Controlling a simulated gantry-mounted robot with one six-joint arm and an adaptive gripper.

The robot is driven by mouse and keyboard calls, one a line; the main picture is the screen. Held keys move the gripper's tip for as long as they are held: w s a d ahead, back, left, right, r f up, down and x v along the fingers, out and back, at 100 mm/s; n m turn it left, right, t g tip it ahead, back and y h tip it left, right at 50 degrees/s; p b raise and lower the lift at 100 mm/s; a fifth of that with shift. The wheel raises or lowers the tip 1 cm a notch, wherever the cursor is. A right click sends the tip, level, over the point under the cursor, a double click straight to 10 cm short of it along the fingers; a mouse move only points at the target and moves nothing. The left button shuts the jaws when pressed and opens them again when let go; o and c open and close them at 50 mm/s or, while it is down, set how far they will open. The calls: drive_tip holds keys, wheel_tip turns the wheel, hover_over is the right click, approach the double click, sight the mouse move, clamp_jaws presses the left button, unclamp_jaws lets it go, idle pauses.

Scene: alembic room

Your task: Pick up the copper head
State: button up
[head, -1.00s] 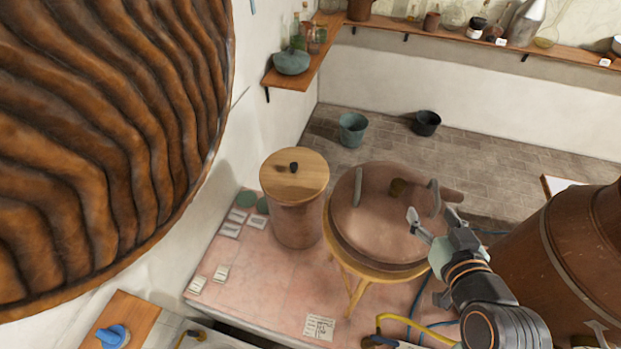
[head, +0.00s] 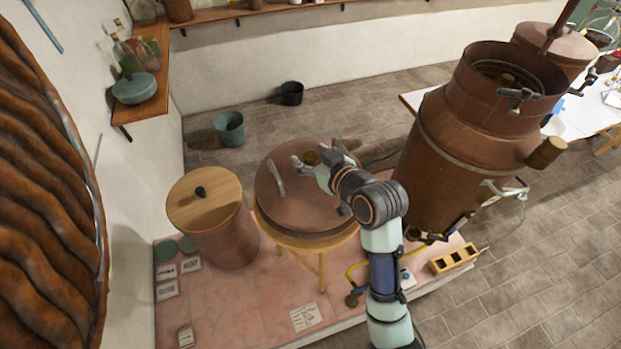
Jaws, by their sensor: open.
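The copper head (head: 292,212) is a broad, round, reddish-brown copper piece resting on a wooden stool (head: 321,267) in the head view. One upright handle (head: 276,178) shows on its left side. A short brassy neck or knob shows near its far middle, partly behind my gripper. My gripper (head: 306,168) is open over the right part of the copper head. It is close to where the right handle is, but my wrist hides most of that handle. I cannot tell whether the fingers touch it.
A copper pot with a wooden lid (head: 205,197) stands left of the stool. A large copper still pot (head: 455,145) stands at right. A yellow hose, a small wooden rack (head: 453,259) and paper labels lie on the pink platform (head: 238,309). Two buckets stand on the floor behind.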

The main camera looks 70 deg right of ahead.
drive_tip(key=shift+w+d+f, duration=0.15)
drive_tip(key=shift+w+f, duration=0.05)
drive_tip(key=shift+w, duration=0.05)
clamp_jaws()
drive_tip(key=shift+r, duration=0.2)
drive_tip(key=shift+r, duration=0.1)
